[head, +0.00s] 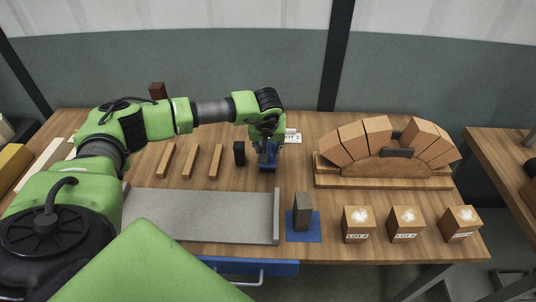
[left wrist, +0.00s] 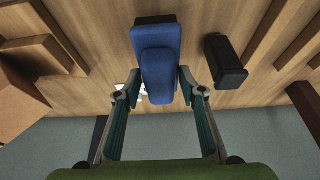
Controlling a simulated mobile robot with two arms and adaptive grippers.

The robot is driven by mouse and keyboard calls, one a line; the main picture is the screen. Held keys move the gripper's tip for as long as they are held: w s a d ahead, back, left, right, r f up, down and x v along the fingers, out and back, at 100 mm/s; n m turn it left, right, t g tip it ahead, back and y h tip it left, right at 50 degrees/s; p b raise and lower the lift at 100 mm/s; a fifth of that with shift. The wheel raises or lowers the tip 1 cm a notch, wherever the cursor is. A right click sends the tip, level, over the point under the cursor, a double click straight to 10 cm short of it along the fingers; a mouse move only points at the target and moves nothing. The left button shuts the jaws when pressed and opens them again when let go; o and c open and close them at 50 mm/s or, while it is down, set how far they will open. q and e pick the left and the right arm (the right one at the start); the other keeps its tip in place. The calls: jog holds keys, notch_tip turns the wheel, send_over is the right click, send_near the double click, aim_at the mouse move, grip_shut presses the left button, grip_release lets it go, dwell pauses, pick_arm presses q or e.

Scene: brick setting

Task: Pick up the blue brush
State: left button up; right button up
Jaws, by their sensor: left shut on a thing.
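The blue brush (head: 268,166) is at the middle of the wooden table, under my left gripper (head: 267,148). In the left wrist view the blue brush (left wrist: 158,62) shows a narrower blue upper part over a wider blue block with a dark edge. The fingers of my left gripper (left wrist: 159,88) are shut on the upper part, one on each side. The brush is at or just above the table top; I cannot tell whether it touches. My right gripper is not in view.
A black block (head: 239,153) stands close left of the brush. Wooden strips (head: 190,161) lie further left. A grey tray (head: 200,214) is in front. A brick arch (head: 385,143) stands right, with labelled blocks (head: 405,224) before it. A dark brick (head: 303,211) stands on a blue mat (head: 314,235).

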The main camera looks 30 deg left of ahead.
pick_arm(q)
jog(key=s+r, duration=0.1)
jog(key=s+d+r+b, duration=0.1)
jog(key=r, duration=0.1)
jog(key=s+d+r, duration=0.1)
jog(key=s+r, duration=0.1)
jog(key=shift+d+r+b, duration=0.1)
jog(key=shift+d+b, duration=0.15)
jog(key=shift+b, duration=0.1)
jog(key=s+d+r+b, duration=0.2)
jog(key=s+d+r, duration=0.2)
jog(key=s, duration=0.3)
jog(key=shift+s+d, duration=0.3)
jog(key=shift+s, duration=0.1)
jog(key=shift+r, duration=0.1)
jog(key=shift+o, duration=1.2)
